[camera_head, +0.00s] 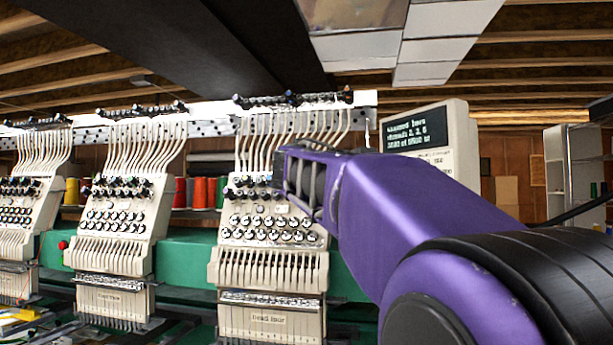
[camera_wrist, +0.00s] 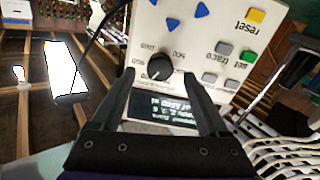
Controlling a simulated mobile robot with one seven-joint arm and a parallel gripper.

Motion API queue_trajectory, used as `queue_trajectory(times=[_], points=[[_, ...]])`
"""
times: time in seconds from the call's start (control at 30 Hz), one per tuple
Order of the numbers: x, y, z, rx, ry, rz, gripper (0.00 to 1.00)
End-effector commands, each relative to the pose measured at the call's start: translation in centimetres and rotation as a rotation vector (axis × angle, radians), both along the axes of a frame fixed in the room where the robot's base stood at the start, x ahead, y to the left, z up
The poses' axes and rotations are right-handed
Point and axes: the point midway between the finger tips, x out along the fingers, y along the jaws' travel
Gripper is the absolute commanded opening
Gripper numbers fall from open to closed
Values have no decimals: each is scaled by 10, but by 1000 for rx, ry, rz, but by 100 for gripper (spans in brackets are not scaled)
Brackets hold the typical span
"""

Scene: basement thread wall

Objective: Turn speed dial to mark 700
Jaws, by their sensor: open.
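The speed dial (camera_wrist: 159,71) is a small round black knob on the cream control panel (camera_wrist: 205,38), seen upside down in the wrist view. A light pointer line shows on the knob, and printed numbers stand around it, too small to read surely. I cannot tell which mark it points at. My gripper (camera_wrist: 163,66) is open, with one dark finger on each side of the dial in the picture. I see no clear contact with it. In the head view the panel (camera_head: 458,138) stands behind my purple arm, which hides its lower part and the dial.
Blue arrow buttons (camera_wrist: 172,23), a yellow reset button (camera_wrist: 256,15) and a green button (camera_wrist: 247,57) sit near the dial. A dark text display (camera_wrist: 160,110) lies between my fingers. Embroidery heads (camera_head: 270,225) with thread tubes stand left of my arm.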

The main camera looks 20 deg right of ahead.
Motion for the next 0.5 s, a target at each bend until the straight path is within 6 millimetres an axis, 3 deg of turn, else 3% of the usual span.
queue_trajectory(times=[0.2, 0.5], points=[[3, -24, 1, 1, -2, -1, 78], [4, -29, 0, 0, -1, 1, 78]])
